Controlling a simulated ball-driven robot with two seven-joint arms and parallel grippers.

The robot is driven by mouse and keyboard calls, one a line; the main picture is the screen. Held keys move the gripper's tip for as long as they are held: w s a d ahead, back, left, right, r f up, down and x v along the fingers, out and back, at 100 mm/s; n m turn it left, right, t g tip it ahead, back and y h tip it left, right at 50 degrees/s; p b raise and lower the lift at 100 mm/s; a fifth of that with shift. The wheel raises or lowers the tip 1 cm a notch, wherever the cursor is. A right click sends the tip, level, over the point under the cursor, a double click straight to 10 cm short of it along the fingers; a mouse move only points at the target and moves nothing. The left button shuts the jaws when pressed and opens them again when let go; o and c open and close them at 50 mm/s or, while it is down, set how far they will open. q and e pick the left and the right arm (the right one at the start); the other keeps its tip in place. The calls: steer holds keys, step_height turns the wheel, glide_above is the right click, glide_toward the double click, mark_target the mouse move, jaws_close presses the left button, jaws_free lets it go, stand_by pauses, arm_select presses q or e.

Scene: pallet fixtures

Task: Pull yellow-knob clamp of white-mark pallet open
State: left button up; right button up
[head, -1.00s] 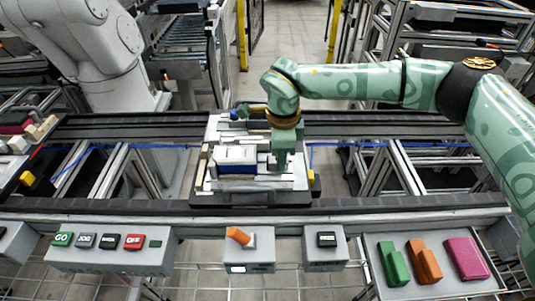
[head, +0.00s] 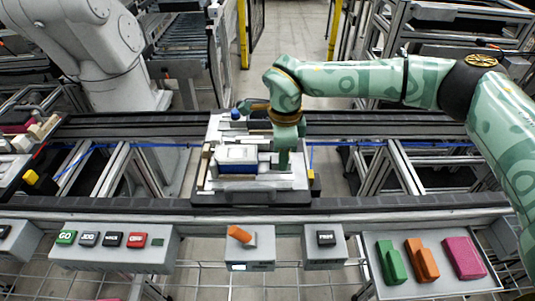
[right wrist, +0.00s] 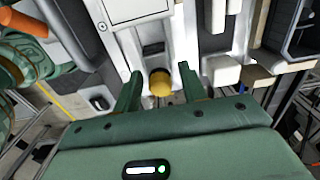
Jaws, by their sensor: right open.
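The pallet (head: 252,193) sits on the dark conveyor rails in the middle of the head view, carrying light fixture blocks and a white and blue box (head: 237,154). My right gripper (head: 284,160) points down over its right part. In the right wrist view, my right gripper (right wrist: 160,70) is open, its two green fingers on either side of the yellow knob (right wrist: 160,82). I see gaps between knob and fingers; contact is not visible. The arm hides the knob in the head view. I cannot make out a white mark. My left gripper is not in view.
A blue knob (head: 236,114) stands at the pallet's back left. A button panel (head: 113,247), an orange-lever box (head: 247,248) and a tray of coloured blocks (head: 428,286) line the front. A large white robot arm (head: 85,45) stands back left.

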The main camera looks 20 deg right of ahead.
step_height(320, 180, up, 7)
steer(key=p, duration=0.5)
steer(key=shift+r, duration=0.2)
steer(key=shift+f, duration=0.1)
